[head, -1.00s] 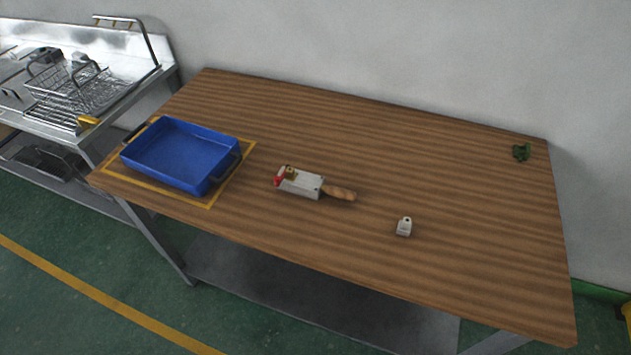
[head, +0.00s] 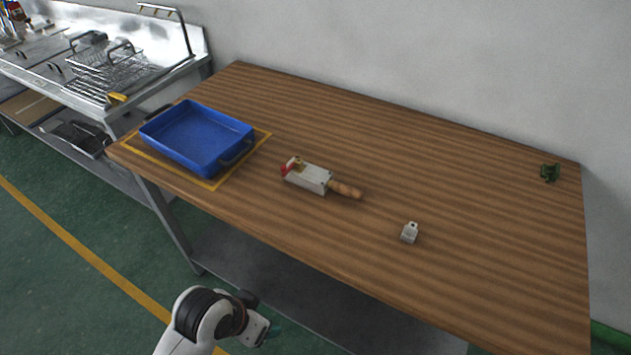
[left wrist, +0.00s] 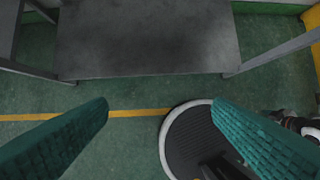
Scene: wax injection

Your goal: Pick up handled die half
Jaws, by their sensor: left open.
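The handled die half is a pale metal block (head: 309,177) with a brown wooden handle (head: 346,190) pointing right. It lies on the wooden table near the front middle, with a red part and a small brass-coloured part at its left end. My left gripper (head: 265,335) is low in front of the table, well apart from the die half. In the left wrist view its two green fingers (left wrist: 160,125) are spread wide with nothing between them. My right gripper is out of view.
A blue tray (head: 228,165) stands inside a yellow outline at the table's left. A metal bench (head: 160,75) with wire racks stands behind left. Much of the table (head: 450,170) is bare.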

